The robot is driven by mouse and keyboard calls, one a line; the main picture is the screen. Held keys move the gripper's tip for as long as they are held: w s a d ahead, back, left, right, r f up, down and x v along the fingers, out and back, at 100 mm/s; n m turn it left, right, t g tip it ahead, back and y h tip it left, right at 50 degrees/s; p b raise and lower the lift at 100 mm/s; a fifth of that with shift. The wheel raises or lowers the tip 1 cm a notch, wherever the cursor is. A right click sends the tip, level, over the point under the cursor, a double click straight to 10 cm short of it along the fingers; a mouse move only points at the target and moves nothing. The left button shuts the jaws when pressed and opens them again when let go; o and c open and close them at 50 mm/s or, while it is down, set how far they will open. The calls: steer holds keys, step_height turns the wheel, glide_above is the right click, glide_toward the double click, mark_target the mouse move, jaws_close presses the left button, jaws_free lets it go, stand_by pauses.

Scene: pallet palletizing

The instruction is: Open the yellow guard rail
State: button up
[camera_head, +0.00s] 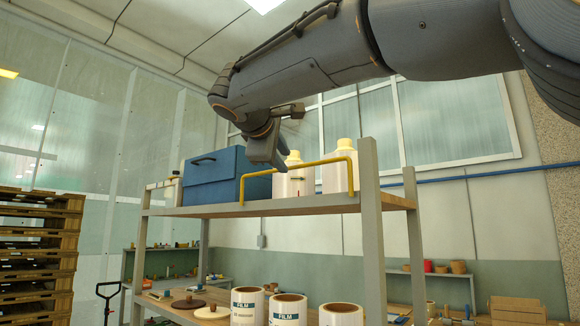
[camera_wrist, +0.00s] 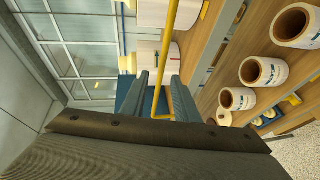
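The yellow guard rail (camera_head: 312,162) is a bent bar along the front edge of the upper shelf, before two white bottles and beside a blue box. In the head view my gripper (camera_head: 270,158) hangs just above and near its left part. In the wrist view the rail (camera_wrist: 170,48) runs down between the two fingers, with its bent end close to them. My gripper (camera_wrist: 160,95) is open, its fingers apart with a gap around the rail's line. I cannot tell whether a finger touches it.
The blue box (camera_head: 213,175) and white bottles (camera_head: 337,172) stand on the upper shelf (camera_head: 290,203). A grey post (camera_head: 371,230) rises at the rail's right end. Film rolls (camera_head: 288,308) stand on the shelf below. Stacked pallets (camera_head: 38,245) stand at the left.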

mark_target(290, 168)
steer(key=p+x, duration=0.2)
steer(key=x, duration=0.4)
steer(key=shift+w+d+f+p, duration=0.1)
steer(key=shift+w+f+p, duration=0.05)
steer(key=shift+w+p, duration=0.15)
jaws_close()
